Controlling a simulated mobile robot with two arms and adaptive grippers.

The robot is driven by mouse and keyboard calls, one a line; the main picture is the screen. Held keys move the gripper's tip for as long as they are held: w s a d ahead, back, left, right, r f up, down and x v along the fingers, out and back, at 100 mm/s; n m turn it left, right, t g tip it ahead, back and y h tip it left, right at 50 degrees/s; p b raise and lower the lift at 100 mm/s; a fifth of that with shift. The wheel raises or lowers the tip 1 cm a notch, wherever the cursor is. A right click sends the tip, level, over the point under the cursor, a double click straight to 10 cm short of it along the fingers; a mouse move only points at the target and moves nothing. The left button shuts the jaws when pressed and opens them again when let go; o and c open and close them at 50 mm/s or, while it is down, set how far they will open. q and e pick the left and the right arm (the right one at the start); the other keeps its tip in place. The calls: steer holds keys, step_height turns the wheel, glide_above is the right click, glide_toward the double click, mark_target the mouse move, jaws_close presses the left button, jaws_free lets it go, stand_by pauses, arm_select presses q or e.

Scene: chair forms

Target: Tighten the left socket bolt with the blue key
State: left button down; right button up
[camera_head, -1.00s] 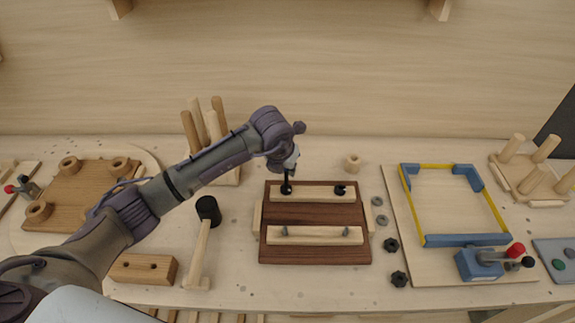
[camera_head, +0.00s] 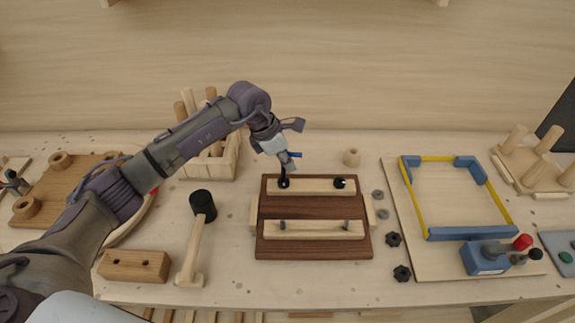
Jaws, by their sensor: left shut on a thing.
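A dark brown board (camera_head: 313,206) lies mid-bench with two pale wooden bars across it. The back bar (camera_head: 311,187) has a black left socket bolt (camera_head: 284,184) near its left end and a black right socket bolt (camera_head: 340,183) near its right end. My left gripper (camera_head: 287,161) is just above the left bolt, shut on the blue key. A short blue piece of the key (camera_head: 296,155) sticks out to the right of the fingers. The fingers hide the rest, and I cannot tell whether its tip sits in the bolt. My right gripper is out of view.
A black-headed mallet (camera_head: 197,240) and a two-hole wooden block (camera_head: 134,265) lie left of the board. Washers and black knobs (camera_head: 394,239) lie to its right, beside a blue and yellow frame (camera_head: 471,233). A peg rack (camera_head: 208,160) stands behind my arm.

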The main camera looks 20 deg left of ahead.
arm_select(q)
steer(key=shift+s+f+m+g+b, duration=0.15)
steer(key=shift+m+g+b, duration=0.35)
steer(key=shift+m+b, duration=1.05)
steer(key=shift+m+g+h+b, duration=0.35)
steer(key=shift+m+b, duration=0.4)
steer(key=shift+m, duration=0.3)
steer(key=shift+n, duration=1)
steer(key=shift+r+p, duration=1.15)
steer(key=shift+r, duration=1.5)
